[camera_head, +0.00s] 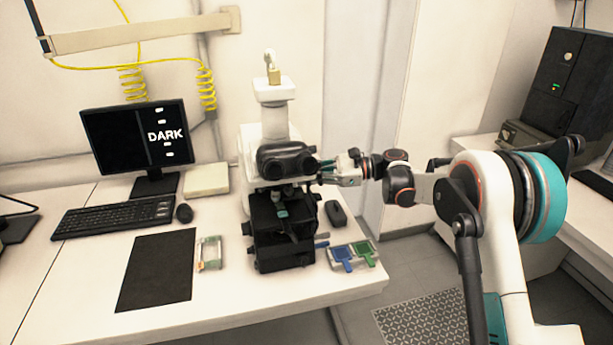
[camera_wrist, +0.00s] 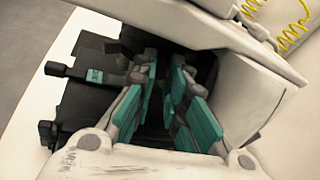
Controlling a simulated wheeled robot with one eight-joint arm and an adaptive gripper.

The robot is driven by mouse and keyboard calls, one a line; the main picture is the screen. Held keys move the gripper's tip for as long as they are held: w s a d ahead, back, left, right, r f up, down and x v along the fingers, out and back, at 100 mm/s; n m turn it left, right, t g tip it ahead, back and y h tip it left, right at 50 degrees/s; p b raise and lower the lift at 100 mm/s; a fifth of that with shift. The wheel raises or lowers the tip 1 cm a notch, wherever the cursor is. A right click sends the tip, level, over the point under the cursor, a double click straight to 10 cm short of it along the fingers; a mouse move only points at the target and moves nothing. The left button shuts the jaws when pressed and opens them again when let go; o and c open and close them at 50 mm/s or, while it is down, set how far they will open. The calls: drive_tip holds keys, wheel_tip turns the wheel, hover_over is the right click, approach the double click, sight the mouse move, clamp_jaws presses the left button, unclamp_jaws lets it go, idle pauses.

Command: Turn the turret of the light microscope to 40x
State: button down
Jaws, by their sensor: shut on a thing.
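The light microscope (camera_head: 276,118) stands on the white desk, with a white body, dark eyepieces and a black stage (camera_head: 282,244). Its turret (camera_head: 284,190) sits under the head, partly hidden in shadow. My gripper (camera_head: 322,178) reaches in from the right, just below the eyepieces, at turret height. In the wrist view my gripper (camera_wrist: 168,82) has its two teal-padded fingers under the white head, shut on a dark part in the turret area. The fingertips and the held part are mostly in shadow. I cannot read which objective is in place.
A black mat (camera_head: 157,270) and a small slide box (camera_head: 209,253) lie left of the microscope. Blue and green slide holders (camera_head: 352,256) and another mouse (camera_head: 335,213) lie at right.

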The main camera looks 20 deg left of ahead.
drive_tip(key=shift+w+a+r+p, duration=0.3)
drive_tip(key=shift+w+a, duration=0.25)
drive_tip(key=shift+w, duration=0.15)
drive_tip(key=shift+w+a+r, duration=0.1)
drive_tip(key=shift+w+a, duration=0.3)
drive_tip(key=shift+a, duration=0.05)
drive_tip(key=c, duration=1.7)
unclamp_jaws()
drive_tip(key=shift+a, duration=0.1)
drive_tip(key=shift+o, duration=0.2)
drive_tip(key=v, duration=0.8)
